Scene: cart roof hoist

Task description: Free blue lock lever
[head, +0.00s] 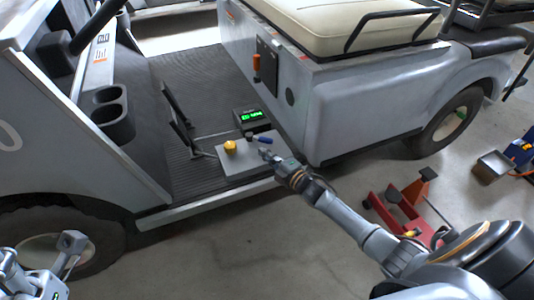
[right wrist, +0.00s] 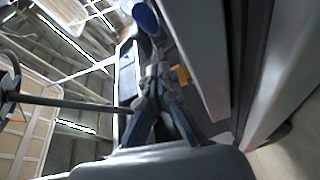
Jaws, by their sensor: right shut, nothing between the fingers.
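The blue lock lever (head: 265,141) sits on a light grey plate (head: 238,163) on the cart's floor, beside a yellow knob (head: 230,147). In the right wrist view the blue lever (right wrist: 146,18) shows at the top, beyond the fingertips, and the yellow knob (right wrist: 181,75) is just right of them. My right gripper (head: 267,155) is shut and empty, close beside the lever; whether it touches the lever is unclear. Its closed fingers also show in the right wrist view (right wrist: 158,78). Part of my left gripper (head: 72,243) shows at the lower left; its fingers are unclear.
A black box with a green display (head: 252,119) stands behind the lever. Black pedals (head: 176,112) rise left of the plate. The cream seat (head: 340,25) is above. A red jack (head: 405,200) is on the floor at the right.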

